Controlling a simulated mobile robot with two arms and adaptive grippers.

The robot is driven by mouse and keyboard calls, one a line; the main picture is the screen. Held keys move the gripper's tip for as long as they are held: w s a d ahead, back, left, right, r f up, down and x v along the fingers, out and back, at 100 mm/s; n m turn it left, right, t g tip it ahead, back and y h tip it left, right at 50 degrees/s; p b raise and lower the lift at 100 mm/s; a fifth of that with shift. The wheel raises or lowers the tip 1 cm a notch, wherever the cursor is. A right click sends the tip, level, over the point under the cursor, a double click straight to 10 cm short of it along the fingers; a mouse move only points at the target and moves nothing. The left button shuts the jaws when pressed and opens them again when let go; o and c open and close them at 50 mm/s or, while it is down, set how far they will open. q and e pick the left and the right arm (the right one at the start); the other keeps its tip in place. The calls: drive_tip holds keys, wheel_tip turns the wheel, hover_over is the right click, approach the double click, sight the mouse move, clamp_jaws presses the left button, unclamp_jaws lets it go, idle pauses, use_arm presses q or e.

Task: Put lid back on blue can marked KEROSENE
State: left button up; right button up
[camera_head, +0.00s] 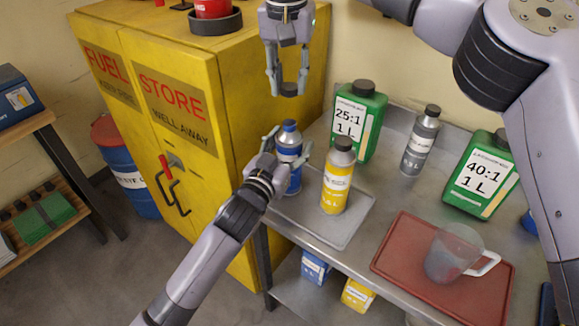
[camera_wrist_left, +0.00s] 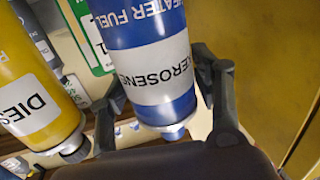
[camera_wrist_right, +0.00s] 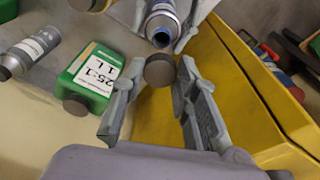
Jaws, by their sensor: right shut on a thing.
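The blue KEROSENE can (camera_head: 290,148) stands upright at the tray's left end in the head view. Its label reads clearly in the left wrist view (camera_wrist_left: 160,75). My left gripper (camera_head: 287,147) has its fingers on either side of the can; they look spread, and contact is unclear. My right gripper (camera_head: 288,84) is shut on a dark round lid (camera_head: 288,91), held above the can and apart from it. In the right wrist view the lid (camera_wrist_right: 160,70) sits between the fingertips, with the can's uncapped mouth (camera_wrist_right: 162,38) just beyond it.
A yellow capped bottle (camera_head: 337,178) stands close right of the can on the grey tray (camera_head: 345,228). Green jugs (camera_head: 358,118) and a grey bottle (camera_head: 420,140) are behind. The yellow cabinet (camera_head: 235,100) is at left. A jug (camera_head: 453,252) stands on the red tray (camera_head: 403,245).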

use_arm(q)
clamp_jaws()
use_arm(e)
hover_over(289, 123)
drive_tip(key=shift+f, duration=2.45)
drive_tip(key=shift+f, duration=0.1)
drive_tip(key=shift+f, duration=0.8)
drive_tip(key=shift+f, duration=0.55)
